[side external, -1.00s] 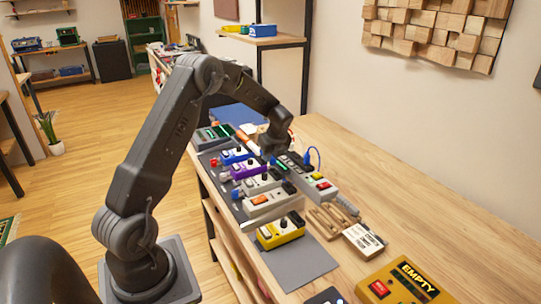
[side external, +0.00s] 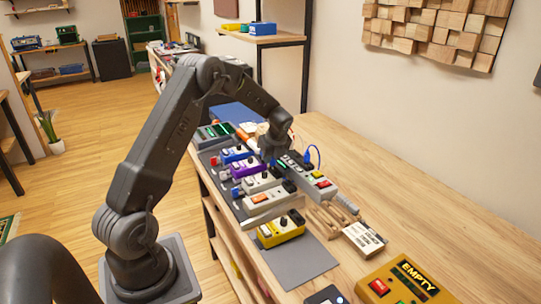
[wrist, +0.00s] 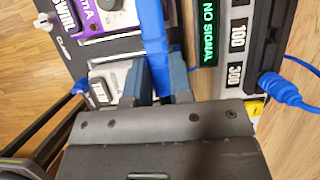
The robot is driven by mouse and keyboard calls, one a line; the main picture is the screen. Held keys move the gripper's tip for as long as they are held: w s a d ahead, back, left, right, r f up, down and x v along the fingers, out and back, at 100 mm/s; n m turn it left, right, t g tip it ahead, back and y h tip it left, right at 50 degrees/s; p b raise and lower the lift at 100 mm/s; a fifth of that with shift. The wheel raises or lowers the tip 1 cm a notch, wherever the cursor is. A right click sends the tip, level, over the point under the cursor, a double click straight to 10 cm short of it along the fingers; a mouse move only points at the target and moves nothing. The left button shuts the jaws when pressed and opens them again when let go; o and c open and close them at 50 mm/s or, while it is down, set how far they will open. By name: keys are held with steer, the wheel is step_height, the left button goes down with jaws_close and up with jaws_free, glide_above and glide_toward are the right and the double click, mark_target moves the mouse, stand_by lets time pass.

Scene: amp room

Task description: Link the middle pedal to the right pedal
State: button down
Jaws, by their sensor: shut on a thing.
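My gripper (side external: 275,160) is low over the right side of the row. It is shut on a blue piece (wrist: 155,30), seen between the fingers in the wrist view. I cannot tell whether that piece touches a pedal; its far end is out of view.
A grey unit with a green "NO SIGNAL" display (wrist: 208,30) stands close to the right of my gripper, a blue plug and cable (wrist: 280,88) in its side. A yellow pedal (side external: 282,231) and a yellow "EMPTY" box (side external: 402,283) are nearer.

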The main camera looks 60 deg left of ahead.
steer(key=shift+f, duration=0.4)
stand_by(0.9)
steer(key=c, duration=0.5)
jaws_free()
steer(key=shift+c, duration=0.2)
steer(key=shift+r, duration=0.1)
steer(key=shift+r, duration=3.45)
